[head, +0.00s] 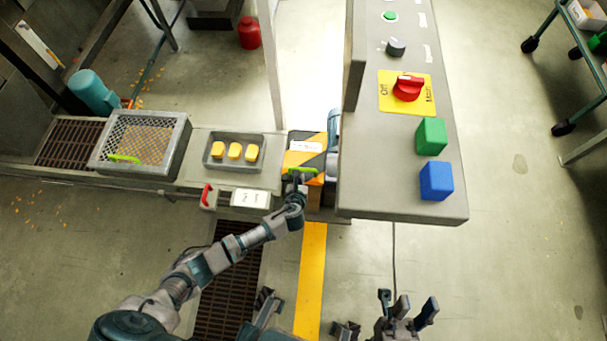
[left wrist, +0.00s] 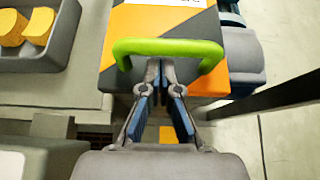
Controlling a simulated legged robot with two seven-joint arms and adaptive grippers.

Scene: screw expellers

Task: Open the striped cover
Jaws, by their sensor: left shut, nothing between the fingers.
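The striped cover (head: 297,158), orange and dark grey with a white label, lies flat and closed beside the control panel. It also shows in the left wrist view (left wrist: 145,22). Its green handle (head: 301,170) is on the near edge, and the left wrist view shows it as a wide arch (left wrist: 168,46). My left gripper (head: 297,179) is shut and empty, its fingertips (left wrist: 164,66) at the handle's near side, inside the arch in the picture. Whether they touch the handle or cover I cannot tell. My right gripper (head: 407,306) is open and empty, low at the bottom, away from the cover.
The grey panel (head: 390,170) overhangs right of the cover, with a red knob (head: 408,87), a green block (head: 431,136) and a blue block (head: 436,181). Left are a tray (head: 210,163) of yellow pieces, a red lever (head: 206,194) and a mesh cover (head: 105,140).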

